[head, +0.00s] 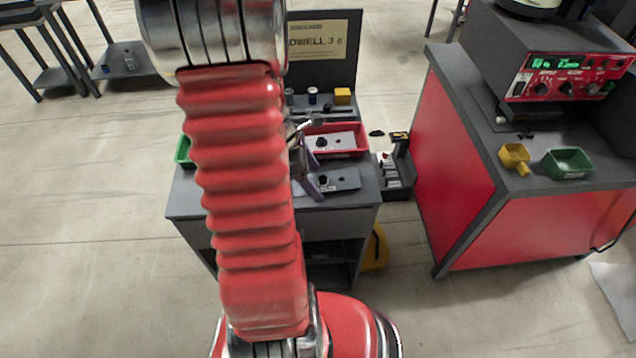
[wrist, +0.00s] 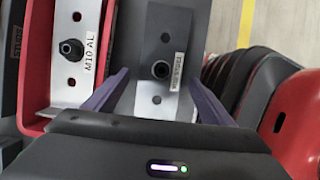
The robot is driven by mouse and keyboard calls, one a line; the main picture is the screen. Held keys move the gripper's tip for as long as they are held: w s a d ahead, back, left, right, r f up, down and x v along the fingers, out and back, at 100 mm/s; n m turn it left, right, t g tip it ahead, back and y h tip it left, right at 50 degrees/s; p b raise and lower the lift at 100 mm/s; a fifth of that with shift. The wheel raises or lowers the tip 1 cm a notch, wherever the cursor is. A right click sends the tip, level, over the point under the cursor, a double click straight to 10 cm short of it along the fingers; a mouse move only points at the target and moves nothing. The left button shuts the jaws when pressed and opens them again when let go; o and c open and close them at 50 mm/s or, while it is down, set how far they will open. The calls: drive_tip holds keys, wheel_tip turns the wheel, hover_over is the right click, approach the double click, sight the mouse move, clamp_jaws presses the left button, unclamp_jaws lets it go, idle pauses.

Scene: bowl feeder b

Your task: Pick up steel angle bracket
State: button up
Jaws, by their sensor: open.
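A dark grey metal bracket (wrist: 158,32) with holes, a black round fitting and a small white label lies on the bench top; the label is too blurred to read. It also shows in the head view (head: 345,180), on the front of the bench. My gripper (wrist: 159,78) is open, with its two purple fingers spread on either side of the bracket in the wrist view. I cannot tell how far the fingers are above it. In the head view my arm hides part of the bench and most of the gripper.
A red tray (head: 361,153) beside the bracket holds a lighter bracket (wrist: 67,14) labelled M10 AL. A green bin (head: 182,152) is at the bench's left edge. A yellow block (head: 343,96) stands at the back. A red cabinet (head: 540,225) stands right of the bench.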

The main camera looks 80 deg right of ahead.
drive_tip(key=shift+c, duration=0.4)
drive_tip(key=c, duration=1.4)
drive_tip(key=shift+o, duration=0.2)
drive_tip(key=shift+r, duration=0.15)
wheel_tip(320, 180, up, 10)
idle(0.6)
